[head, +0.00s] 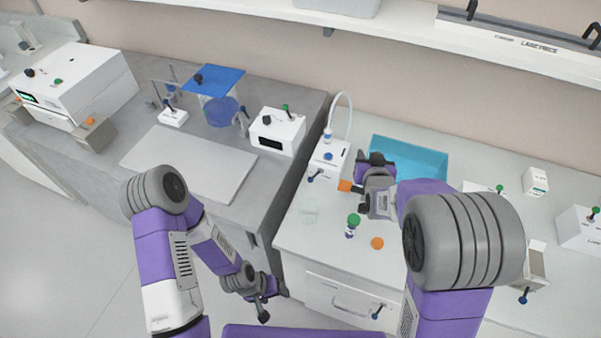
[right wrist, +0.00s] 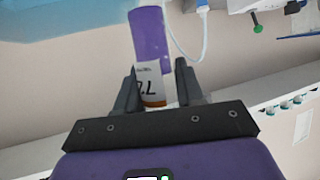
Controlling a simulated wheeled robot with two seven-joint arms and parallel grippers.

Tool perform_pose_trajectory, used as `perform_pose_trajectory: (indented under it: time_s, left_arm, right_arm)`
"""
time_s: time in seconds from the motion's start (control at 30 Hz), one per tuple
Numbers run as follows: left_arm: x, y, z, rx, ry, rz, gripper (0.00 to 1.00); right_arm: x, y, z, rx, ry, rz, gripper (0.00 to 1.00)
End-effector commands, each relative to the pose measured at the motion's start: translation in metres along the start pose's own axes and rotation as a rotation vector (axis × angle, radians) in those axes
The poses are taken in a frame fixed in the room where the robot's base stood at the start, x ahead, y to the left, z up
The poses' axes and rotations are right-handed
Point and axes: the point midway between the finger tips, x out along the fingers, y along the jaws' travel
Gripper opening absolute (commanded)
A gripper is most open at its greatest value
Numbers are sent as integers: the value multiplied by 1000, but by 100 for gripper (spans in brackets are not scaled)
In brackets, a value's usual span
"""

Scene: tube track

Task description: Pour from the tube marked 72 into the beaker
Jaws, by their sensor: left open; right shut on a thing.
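My right gripper (head: 362,186) is shut on a tube (right wrist: 151,55), held above the bench. In the right wrist view the tube has a purple upper part and a white label with a partly visible mark that looks like 72. An orange-brown band shows low between the fingers (right wrist: 157,95). In the head view most of the tube is hidden, and an orange piece shows left of the gripper. The clear beaker (head: 309,207) stands on the bench, left of and nearer than the right gripper. My left gripper (head: 268,300) is open and empty, low by the bench front.
A small green-capped tube (head: 352,226) stands near the beaker, with an orange round piece (head: 377,243) beside it. A white device (head: 328,160) with a curved hose stands behind the beaker. A blue tray (head: 420,158) lies behind the right gripper. A white drawer (head: 345,300) faces the front.

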Motion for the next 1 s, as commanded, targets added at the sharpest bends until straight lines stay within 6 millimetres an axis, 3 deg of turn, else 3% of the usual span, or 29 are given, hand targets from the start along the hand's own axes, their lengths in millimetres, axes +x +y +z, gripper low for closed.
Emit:
perform_pose_trajectory:
  time_s: [0.13, 0.27, 0.4, 0.5, 0.7, 1.0]
  left_arm:
    - [-21, 8, 2, 0, -1, 0, 67]
    - [-37, 14, 2, 0, -2, 0, 67]
    - [-54, 20, 3, 0, -2, 0, 67]
    - [-63, 24, 3, 0, -1, 0, 67]
    - [-70, 26, 4, 0, -1, 0, 67]
    - [-60, 22, 3, 0, -1, 0, 67]
  right_arm:
    - [13, -50, -7, 83, -28, 13, 8]
    - [23, -96, 7, 191, -51, 50, 8]
    - [25, -140, 44, 325, -65, 115, 8]
    - [20, -161, 74, 417, -60, 168, 8]
    - [11, -178, 110, 515, -44, 227, 8]
    - [11, -182, 122, 581, -44, 221, 8]
